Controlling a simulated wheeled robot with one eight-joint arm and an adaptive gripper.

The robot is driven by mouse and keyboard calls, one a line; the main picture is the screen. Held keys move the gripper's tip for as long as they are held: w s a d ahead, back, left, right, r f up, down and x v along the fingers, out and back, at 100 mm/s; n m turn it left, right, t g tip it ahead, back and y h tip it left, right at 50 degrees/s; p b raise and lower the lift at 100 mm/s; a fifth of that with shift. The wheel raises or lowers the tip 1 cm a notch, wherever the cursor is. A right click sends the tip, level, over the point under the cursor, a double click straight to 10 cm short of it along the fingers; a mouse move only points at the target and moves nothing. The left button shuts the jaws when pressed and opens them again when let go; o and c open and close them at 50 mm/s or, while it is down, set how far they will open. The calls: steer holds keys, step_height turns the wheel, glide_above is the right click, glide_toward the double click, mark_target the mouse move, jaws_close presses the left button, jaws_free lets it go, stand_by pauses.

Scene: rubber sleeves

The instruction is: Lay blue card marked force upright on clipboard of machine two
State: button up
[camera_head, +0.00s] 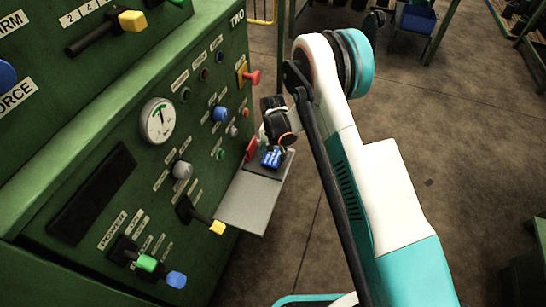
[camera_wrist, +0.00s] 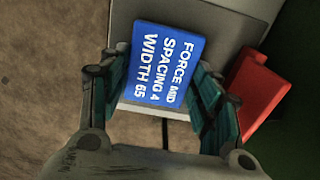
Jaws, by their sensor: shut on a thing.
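The blue card (camera_wrist: 165,62) carries white text reading FORCE MID, SPACING 4, WIDTH 65. The text runs steeply downward in the wrist view. My gripper (camera_wrist: 166,80) is shut on the card, with one finger at each side edge. In the head view the card (camera_head: 271,158) shows small below my gripper (camera_head: 274,143), over the far end of a grey clipboard (camera_head: 245,207) on the machine marked TWO. The clipboard (camera_wrist: 230,32) also shows behind the card in the wrist view. I cannot tell whether the card touches it.
The green panel of machine two (camera_head: 110,190) stands left of the clipboard, with knobs, levers and a gauge (camera_head: 158,121). A red piece (camera_wrist: 262,92) lies close beside my right finger in the wrist view. Open concrete floor (camera_head: 440,130) is to the right.

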steer(key=shift+f, duration=0.4)
steer(key=shift+f, duration=0.1)
steer(key=o, duration=1.1)
steer(key=shift+c, duration=0.2)
